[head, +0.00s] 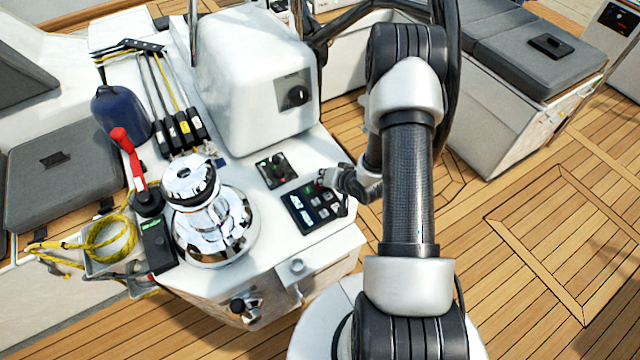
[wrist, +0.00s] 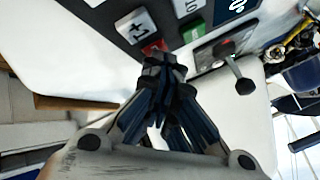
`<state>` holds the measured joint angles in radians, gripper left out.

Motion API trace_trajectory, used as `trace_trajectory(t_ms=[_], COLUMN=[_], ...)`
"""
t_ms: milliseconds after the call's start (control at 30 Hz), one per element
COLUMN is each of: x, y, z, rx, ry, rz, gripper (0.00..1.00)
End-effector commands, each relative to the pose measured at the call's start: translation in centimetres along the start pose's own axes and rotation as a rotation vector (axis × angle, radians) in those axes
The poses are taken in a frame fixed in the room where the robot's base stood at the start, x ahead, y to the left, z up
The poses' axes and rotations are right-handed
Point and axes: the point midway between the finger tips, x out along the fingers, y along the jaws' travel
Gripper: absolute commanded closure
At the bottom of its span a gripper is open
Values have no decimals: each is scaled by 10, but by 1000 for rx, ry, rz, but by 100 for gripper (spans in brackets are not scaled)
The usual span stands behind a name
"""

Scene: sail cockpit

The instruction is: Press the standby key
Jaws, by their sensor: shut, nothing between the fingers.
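A black keypad panel (head: 300,222) lies on the white console top, with a small display and several light keys. In the wrist view the panel (wrist: 115,18) shows a white +1 key (wrist: 137,28), a red key (wrist: 154,47) and a green key (wrist: 194,32). I cannot read which one is the standby key. My gripper (wrist: 163,70) is shut and empty, its fingertips close to the red key in the picture. I cannot tell whether they touch it. In the head view my gripper (head: 328,178) is at the panel's far right corner, which it partly hides.
A small lever with a black knob (head: 277,170) stands beside the keypad; the lever (wrist: 238,72) also shows in the wrist view. A chrome winch (head: 213,225) and a red-handled lever (head: 128,155) are to the left. A white housing (head: 250,80) rises behind.

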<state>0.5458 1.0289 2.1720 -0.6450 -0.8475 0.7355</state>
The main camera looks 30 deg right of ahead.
Motion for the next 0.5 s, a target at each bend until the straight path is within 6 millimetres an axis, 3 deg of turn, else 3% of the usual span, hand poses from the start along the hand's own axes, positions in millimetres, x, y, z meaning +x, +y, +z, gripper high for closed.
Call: trace_trajectory(t_ms=[500], x=[-12], y=[-8], z=[-8], rx=[0], ry=[-1], rz=[1], gripper=[100])
